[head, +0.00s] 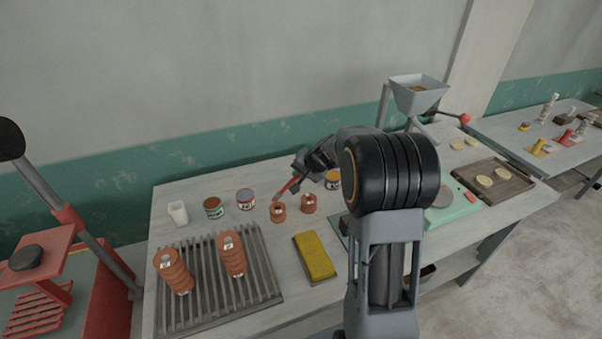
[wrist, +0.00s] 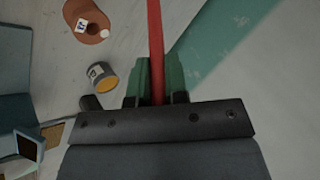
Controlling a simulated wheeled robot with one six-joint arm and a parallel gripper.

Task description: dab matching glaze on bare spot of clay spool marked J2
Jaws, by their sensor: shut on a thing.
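My gripper (head: 303,172) is shut on a red-handled brush (head: 289,185), held above the back of the table. In the wrist view the red handle (wrist: 155,40) runs up between the green fingers. Two small clay spools (head: 278,212) (head: 309,203) stand below it. One tagged spool (wrist: 90,14) shows in the wrist view with a pale spot on its edge; I cannot read its tag surely. Glaze cans stand behind: brown-topped (head: 213,207), grey-blue-topped (head: 245,199) and yellow (head: 333,180). The yellow can (wrist: 102,77) also shows in the wrist view. The brush tip is unclear.
Two taller ribbed clay pieces (head: 175,270) (head: 233,254) stand on a slatted rack (head: 262,290). A yellow sponge (head: 314,256) lies beside it, and a white cup (head: 178,213) stands at the back left. A hopper (head: 418,92) and wooden board (head: 508,195) are on the right.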

